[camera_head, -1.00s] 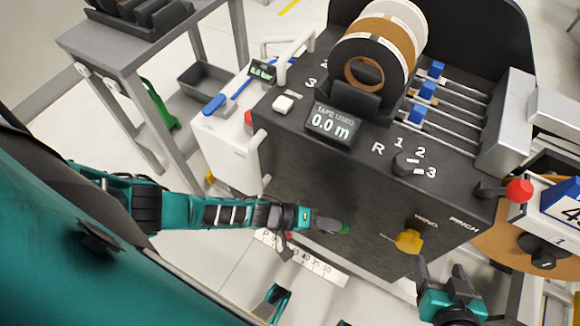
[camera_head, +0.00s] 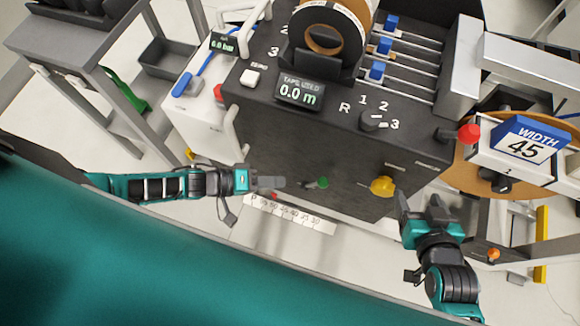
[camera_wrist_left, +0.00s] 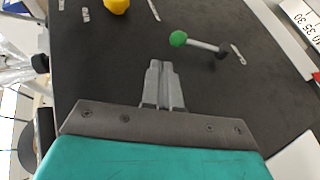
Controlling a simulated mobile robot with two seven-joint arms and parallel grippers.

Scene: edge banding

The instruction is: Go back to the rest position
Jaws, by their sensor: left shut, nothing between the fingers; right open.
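My left gripper (camera_head: 272,182) is in front of the machine's dark front face (camera_head: 300,150), just left of a green-tipped lever (camera_head: 323,183). In the left wrist view its two fingers (camera_wrist_left: 163,75) are together with nothing between them. The green-knobbed lever (camera_wrist_left: 178,39) shows ahead of the fingertips, apart from them. My right gripper (camera_head: 422,205) is open and empty, to the right of the yellow knob (camera_head: 382,187) and below the machine's right part.
The machine carries a tape roll (camera_head: 325,30), a display reading 0.0 m (camera_head: 299,91) and a red-knobbed lever (camera_head: 468,134). A white ruler strip (camera_head: 290,213) lies below the front face. A grey table (camera_head: 70,45) stands at left. Open floor shows between them.

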